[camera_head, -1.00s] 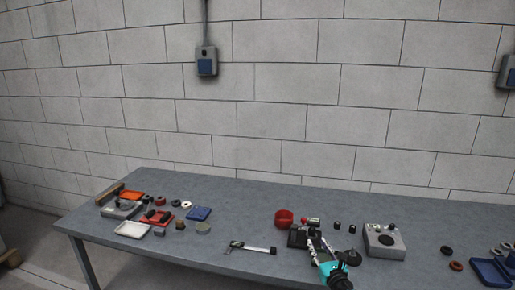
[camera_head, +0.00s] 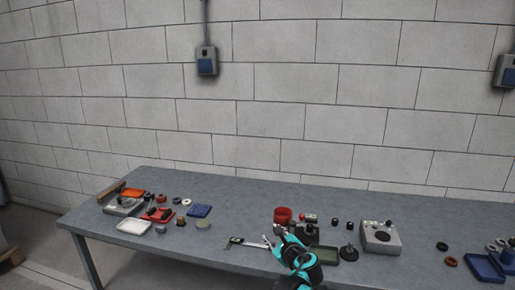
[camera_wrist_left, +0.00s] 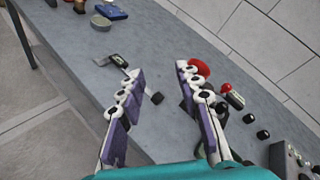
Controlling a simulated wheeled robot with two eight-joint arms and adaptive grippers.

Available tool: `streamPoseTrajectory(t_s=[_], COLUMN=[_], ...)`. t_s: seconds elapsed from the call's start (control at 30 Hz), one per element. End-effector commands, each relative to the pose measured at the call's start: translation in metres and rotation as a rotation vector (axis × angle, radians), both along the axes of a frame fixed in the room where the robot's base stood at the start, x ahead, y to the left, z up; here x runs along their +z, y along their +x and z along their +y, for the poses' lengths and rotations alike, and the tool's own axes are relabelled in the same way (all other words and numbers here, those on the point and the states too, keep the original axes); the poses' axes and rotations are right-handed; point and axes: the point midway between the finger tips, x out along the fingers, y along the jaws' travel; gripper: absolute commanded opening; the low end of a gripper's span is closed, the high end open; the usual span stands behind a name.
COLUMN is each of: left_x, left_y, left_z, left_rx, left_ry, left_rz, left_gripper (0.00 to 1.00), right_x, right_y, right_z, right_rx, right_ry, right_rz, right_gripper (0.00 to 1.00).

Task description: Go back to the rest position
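My left gripper (camera_head: 272,237) is over the front middle of the table, its arm coming in from the bottom edge. In the left wrist view my left gripper (camera_wrist_left: 156,75) has its two fingers wide apart with nothing between them. The caliper-like tool (camera_head: 245,242) lies on the table just left of the fingertips in the head view; it also shows beyond the fingers in the wrist view (camera_wrist_left: 122,63). A dark block (camera_head: 305,236) with a red part on top stands just right of the gripper, partly hidden by it. My right gripper is not in view.
The grey table (camera_head: 240,205) holds a red bowl (camera_head: 283,213), green tray (camera_head: 325,254), black knob-like part (camera_head: 349,252) and grey box (camera_head: 381,238). Red (camera_head: 158,215) and white (camera_head: 134,227) trays are at left, a blue tray (camera_head: 485,267) at right. A block wall stands behind.

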Motion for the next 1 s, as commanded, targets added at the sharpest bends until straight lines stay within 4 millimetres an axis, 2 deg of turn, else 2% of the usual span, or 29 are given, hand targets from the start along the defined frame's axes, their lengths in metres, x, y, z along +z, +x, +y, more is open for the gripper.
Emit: streamPoseTrajectory(t_s=[0.03,0.2,0.27,0.4,0.5,0.63,0.7,0.8,0.9,1.0], left_x=[0.010,0.028,0.030,0.029,0.022,0.006,-0.005,-0.021,-0.034,-0.043], left_y=[-0.011,-0.067,-0.091,-0.156,-0.205,-0.269,-0.302,-0.340,-0.367,-0.382], left_z=[0.028,0.111,0.137,0.185,0.210,0.231,0.236,0.239,0.237,0.234], left_rx=[0.048,0.245,0.321,0.509,0.652,0.846,0.950,1.085,1.189,1.255], left_ry=[-0.089,-0.467,-0.601,-0.907,-1.124,-1.401,-1.544,-1.723,-1.857,-1.943], left_rz=[0.011,0.041,0.045,0.042,0.030,0.005,-0.012,-0.038,-0.058,-0.071], left_gripper=[0.34,0.34,0.34,0.34,0.34,0.34,0.34,0.34,0.34,0.34], right_x=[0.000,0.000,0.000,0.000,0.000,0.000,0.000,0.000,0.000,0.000], right_y=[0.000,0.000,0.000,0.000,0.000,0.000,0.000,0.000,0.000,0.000], right_z=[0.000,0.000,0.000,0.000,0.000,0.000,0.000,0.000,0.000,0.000], right_rx=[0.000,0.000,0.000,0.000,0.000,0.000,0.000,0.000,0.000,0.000], right_ry=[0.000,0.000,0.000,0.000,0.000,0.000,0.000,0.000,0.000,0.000], right_rz=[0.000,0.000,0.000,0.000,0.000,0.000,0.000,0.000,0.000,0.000], right_gripper=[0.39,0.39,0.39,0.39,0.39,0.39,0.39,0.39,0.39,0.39])
